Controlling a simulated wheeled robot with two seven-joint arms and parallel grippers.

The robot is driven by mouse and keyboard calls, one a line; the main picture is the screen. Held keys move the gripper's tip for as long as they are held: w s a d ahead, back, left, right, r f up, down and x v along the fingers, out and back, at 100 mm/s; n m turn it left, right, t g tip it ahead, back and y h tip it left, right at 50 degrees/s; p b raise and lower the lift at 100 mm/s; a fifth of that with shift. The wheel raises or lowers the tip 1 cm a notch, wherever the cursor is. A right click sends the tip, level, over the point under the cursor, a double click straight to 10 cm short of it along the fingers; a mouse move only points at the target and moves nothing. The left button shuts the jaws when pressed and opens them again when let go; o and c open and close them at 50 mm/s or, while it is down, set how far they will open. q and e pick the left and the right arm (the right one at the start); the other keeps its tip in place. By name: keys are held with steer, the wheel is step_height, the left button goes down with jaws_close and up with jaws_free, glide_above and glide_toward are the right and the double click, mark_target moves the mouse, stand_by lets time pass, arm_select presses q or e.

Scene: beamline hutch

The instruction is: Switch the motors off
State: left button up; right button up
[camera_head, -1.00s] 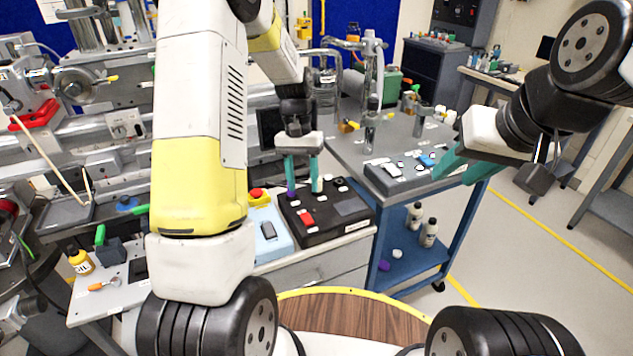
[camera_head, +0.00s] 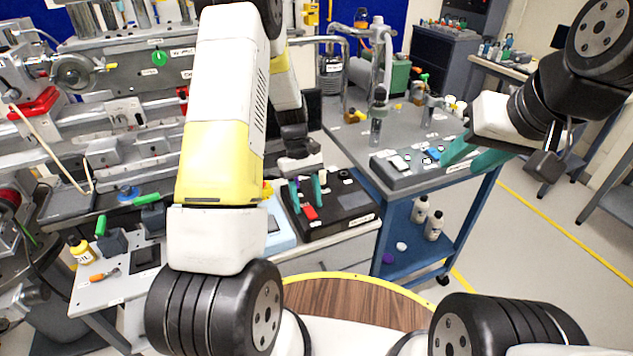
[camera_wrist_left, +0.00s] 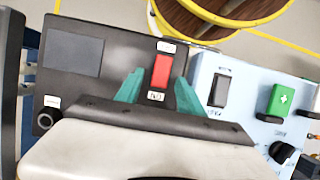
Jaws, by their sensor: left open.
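A black control box (camera_head: 345,208) stands on the bench in front of me, with a red rocker switch (camera_head: 310,213) on its top. In the left wrist view the red rocker (camera_wrist_left: 161,71) has small labels at both ends, too small to read surely. My left gripper (camera_head: 307,205) is open and points down over the box. In the left wrist view its teal fingertips (camera_wrist_left: 157,82) lie either side of the red rocker, with nothing held. I cannot tell whether they touch it. My right gripper (camera_head: 459,168) is open and empty, at the right by the blue cart.
A light-blue box (camera_head: 281,232) adjoins the black box; the left wrist view shows its black rocker (camera_wrist_left: 219,90), green button (camera_wrist_left: 281,99) and black knob (camera_wrist_left: 282,152). A grey switch panel (camera_head: 405,176) sits on the blue cart (camera_head: 440,230). Beamline hardware crowds the left.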

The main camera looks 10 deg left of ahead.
arm_select(q)
jaws_close()
steer(key=shift+s, duration=0.1)
steer(key=shift+s+d+r+t+y, duration=0.2)
steer(key=shift+t+y, duration=0.3)
steer(key=shift+t, duration=0.6)
jaws_free()
steer(key=shift+r, duration=0.1)
